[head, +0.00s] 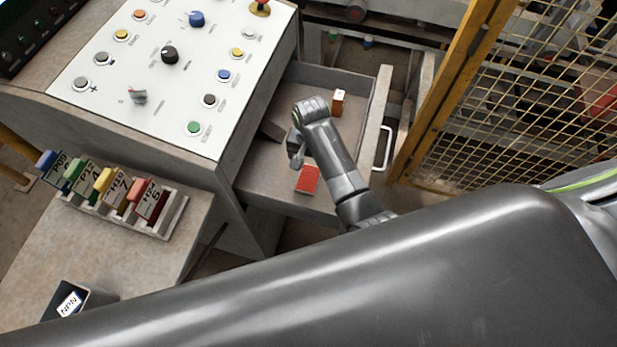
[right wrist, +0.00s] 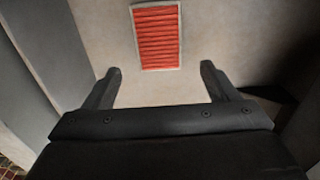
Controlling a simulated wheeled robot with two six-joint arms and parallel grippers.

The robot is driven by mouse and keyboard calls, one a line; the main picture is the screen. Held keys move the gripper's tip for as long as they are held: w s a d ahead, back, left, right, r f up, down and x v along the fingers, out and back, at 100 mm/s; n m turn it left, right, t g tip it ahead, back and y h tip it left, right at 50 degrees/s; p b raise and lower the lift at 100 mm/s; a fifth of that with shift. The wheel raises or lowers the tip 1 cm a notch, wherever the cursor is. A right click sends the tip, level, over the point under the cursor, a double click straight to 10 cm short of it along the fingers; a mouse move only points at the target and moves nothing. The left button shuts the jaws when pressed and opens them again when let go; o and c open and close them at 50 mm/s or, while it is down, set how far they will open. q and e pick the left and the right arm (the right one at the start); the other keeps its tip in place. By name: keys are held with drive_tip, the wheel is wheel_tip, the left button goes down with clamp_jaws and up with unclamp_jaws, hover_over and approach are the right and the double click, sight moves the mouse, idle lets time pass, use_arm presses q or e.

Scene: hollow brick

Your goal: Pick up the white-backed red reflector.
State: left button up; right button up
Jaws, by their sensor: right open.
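The red reflector (head: 307,179) lies flat in the open drawer, near its front left part in the head view. In the right wrist view the reflector (right wrist: 157,37) shows a ribbed red face with a thin pale rim, ahead of the fingertips. My right gripper (right wrist: 161,80) is open and empty, with the reflector beyond the gap between its fingers and apart from them. In the head view my right gripper (head: 294,158) is inside the drawer, just above and left of the reflector, partly hidden by its own wrist. My left gripper is not in view.
The drawer (head: 377,110) has raised walls and a white handle (head: 383,150). An orange-brown block with a white top (head: 338,103) stands at its far right. The control panel (head: 160,70) rises on the left. A yellow mesh fence (head: 480,110) stands on the right.

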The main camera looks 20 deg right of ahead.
sight(310, 174)
drive_tip(key=f, duration=0.2)
drive_tip(key=f+p, duration=0.1)
drive_tip(key=shift+s+a+f, duration=0.15)
drive_tip(key=shift+s+f, duration=0.2)
drive_tip(key=shift+w+f, duration=0.1)
drive_tip(key=shift+f, duration=0.65)
drive_tip(key=c, duration=1.1)
